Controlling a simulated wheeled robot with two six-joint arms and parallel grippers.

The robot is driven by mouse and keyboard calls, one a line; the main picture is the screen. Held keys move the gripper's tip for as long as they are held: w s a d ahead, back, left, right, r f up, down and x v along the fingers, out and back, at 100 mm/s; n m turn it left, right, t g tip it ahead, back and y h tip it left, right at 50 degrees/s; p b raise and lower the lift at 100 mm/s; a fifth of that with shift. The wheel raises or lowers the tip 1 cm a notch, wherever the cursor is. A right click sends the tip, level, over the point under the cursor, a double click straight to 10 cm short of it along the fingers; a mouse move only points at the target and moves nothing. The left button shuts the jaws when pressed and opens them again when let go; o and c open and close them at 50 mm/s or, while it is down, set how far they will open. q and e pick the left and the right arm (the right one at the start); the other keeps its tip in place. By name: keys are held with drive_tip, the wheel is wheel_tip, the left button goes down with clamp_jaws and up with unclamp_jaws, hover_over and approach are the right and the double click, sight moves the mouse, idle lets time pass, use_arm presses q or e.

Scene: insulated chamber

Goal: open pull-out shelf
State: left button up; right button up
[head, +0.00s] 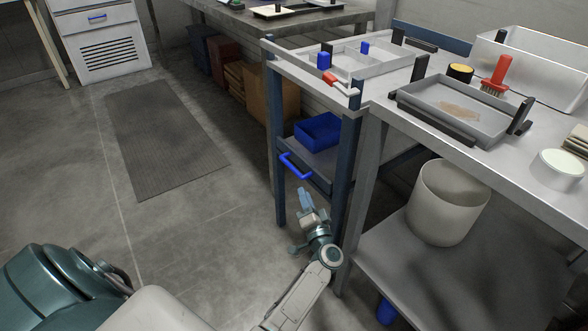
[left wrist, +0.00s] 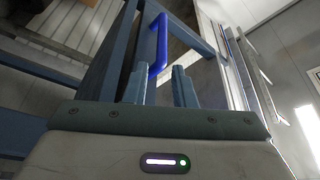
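The pull-out shelf (head: 318,171) is a dark grey-blue tray low in the blue-legged stand. It has a bright blue bar handle (head: 293,166) on its front, which also shows in the left wrist view (left wrist: 159,42). My left gripper (head: 305,195) is just below and in front of the handle. In the left wrist view my left gripper (left wrist: 160,85) is open, with a gap between its two fingers. The handle's near end lies just ahead of that gap. I cannot tell whether it touches a finger. My right gripper is not in view.
A blue bin (head: 318,131) stands on the shelf. A grey organiser tray (head: 372,66) sits on top of the stand. To the right, a metal table (head: 508,160) has a white bucket (head: 446,203) on its lower level. The floor left of the stand is open, with a dark mat (head: 163,138).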

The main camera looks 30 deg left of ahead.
sight(297, 170)
use_arm(q)
drive_tip(key=b+x, duration=0.2)
drive_tip(key=x, duration=0.7)
drive_tip(key=shift+w+a+r, duration=0.15)
drive_tip(key=shift+w+a, duration=0.1)
drive_tip(key=shift+a, duration=0.05)
clamp_jaws()
